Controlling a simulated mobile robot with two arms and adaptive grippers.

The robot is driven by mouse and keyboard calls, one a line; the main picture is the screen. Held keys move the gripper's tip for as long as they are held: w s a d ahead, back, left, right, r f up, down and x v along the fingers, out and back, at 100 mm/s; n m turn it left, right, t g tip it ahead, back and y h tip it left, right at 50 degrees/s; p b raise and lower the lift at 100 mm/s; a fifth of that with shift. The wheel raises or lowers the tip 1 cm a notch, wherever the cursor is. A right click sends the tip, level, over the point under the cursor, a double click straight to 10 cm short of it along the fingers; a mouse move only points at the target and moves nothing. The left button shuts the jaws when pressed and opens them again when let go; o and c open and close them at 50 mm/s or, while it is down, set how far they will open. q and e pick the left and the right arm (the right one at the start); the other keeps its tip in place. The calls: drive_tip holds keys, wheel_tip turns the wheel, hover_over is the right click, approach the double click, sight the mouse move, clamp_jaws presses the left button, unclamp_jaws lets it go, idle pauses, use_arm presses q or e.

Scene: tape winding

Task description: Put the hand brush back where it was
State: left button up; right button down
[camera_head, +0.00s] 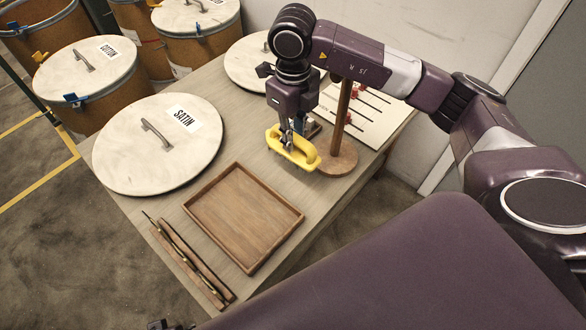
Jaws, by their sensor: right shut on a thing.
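A yellow piece with a looped handle, which looks like the hand brush (302,155), is at the right of the table, beside the round wooden base of a post. My right gripper (289,140) points down from above and is shut on its handle. The fingers partly cover the handle, and the brush's underside is hidden, so I cannot tell whether it touches the table. My left gripper is not clearly in view; only a small dark part shows at the bottom edge.
A wooden post on a round base (336,160) stands close right of the brush. An empty wooden tray (297,222), a SATIN lid (120,150) and a slotted wooden rack (190,262) are on the table (235,150). Drums stand behind; a board (365,110) lies beyond the post.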

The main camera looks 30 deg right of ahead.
wheel_tip(320, 180, down, 12)
drive_tip(key=shift+r+b, duration=0.2)
drive_tip(key=shift+b, duration=0.5)
use_arm(q)
drive_tip(key=w+v, duration=0.1)
drive_tip(key=v, duration=0.5)
drive_tip(key=shift+w, duration=0.45)
drive_tip(key=shift+r, duration=0.35)
use_arm(e)
drive_tip(key=c, duration=1.8)
unclamp_jaws()
drive_tip(key=shift+c, duration=0.2)
use_arm(q)
drive_tip(key=shift+s, duration=0.1)
use_arm(e)
drive_tip(key=shift+o, duration=0.2)
drive_tip(key=shift+r, duration=0.1)
wheel_tip(320, 180, up, 12)
drive_tip(key=shift+f+p, duration=0.1)
drive_tip(key=shift+p, duration=0.8)
use_arm(q)
drive_tip(key=s+x, duration=0.1)
drive_tip(key=x, duration=0.5)
drive_tip(key=shift+s+f, duration=0.4)
drive_tip(key=shift+f, duration=0.15)
